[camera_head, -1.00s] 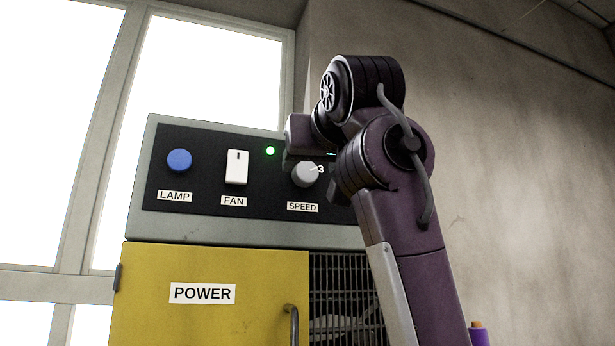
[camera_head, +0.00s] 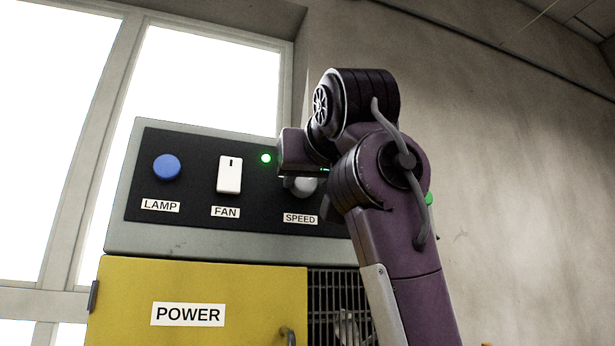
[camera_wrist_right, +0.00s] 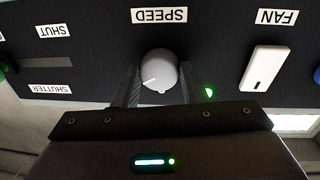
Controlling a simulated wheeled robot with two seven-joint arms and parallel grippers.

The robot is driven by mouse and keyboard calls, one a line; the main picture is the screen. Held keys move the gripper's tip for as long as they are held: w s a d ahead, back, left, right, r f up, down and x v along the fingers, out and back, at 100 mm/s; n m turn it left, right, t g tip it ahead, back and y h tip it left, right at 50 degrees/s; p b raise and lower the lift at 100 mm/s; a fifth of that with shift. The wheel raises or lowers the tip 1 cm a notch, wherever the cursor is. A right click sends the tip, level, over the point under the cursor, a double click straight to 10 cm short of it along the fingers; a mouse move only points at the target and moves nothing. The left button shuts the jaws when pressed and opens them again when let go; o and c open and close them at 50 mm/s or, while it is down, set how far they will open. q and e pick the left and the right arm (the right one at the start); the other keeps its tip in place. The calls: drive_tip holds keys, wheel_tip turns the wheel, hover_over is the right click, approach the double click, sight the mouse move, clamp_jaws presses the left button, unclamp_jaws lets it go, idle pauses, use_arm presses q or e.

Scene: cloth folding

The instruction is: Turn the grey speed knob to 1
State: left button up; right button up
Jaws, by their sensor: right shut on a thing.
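The grey speed knob (camera_head: 303,188) is on the black control panel above the SPEED label, mostly covered by my right gripper (camera_head: 302,181) in the head view. In the right wrist view, which shows the labels upside down, the round knob (camera_wrist_right: 158,68) sits between the two fingers of my right gripper (camera_wrist_right: 160,78). The gripper is shut on the knob's sides. A white pointer line on the knob points to the lower left in that picture. No dial number is readable. My left gripper is not in view.
Left of the knob are a lit green lamp (camera_head: 266,158), the white FAN switch (camera_head: 229,174) and the blue LAMP button (camera_head: 166,167). A yellow POWER door (camera_head: 200,290) is below. The wrist view also shows SHUT and SHUTTER labels (camera_wrist_right: 50,89).

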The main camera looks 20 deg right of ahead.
drive_tip(key=shift+f+n+b, duration=0.15)
drive_tip(key=shift+n+b, duration=0.25)
drive_tip(key=shift+n, duration=1)
drive_tip(key=n, duration=0.4)
drive_tip(key=shift+n+t+b, duration=0.3)
drive_tip(key=shift+b, duration=0.1)
drive_tip(key=n, duration=0.4)
drive_tip(key=shift+d+y+b, duration=0.1)
drive_tip(key=shift+y+b, duration=0.2)
drive_tip(key=n, duration=0.3)
drive_tip(key=shift+n, duration=0.4)
drive_tip(key=n+y, duration=0.1)
drive_tip(key=n, duration=0.3)
drive_tip(key=shift+d+b, duration=0.1)
drive_tip(key=shift+b, duration=0.25)
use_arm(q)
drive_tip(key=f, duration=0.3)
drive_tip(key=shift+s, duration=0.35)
use_arm(e)
drive_tip(key=n, duration=0.6)
drive_tip(key=shift+y, duration=0.4)
drive_tip(key=shift+n, duration=0.3)
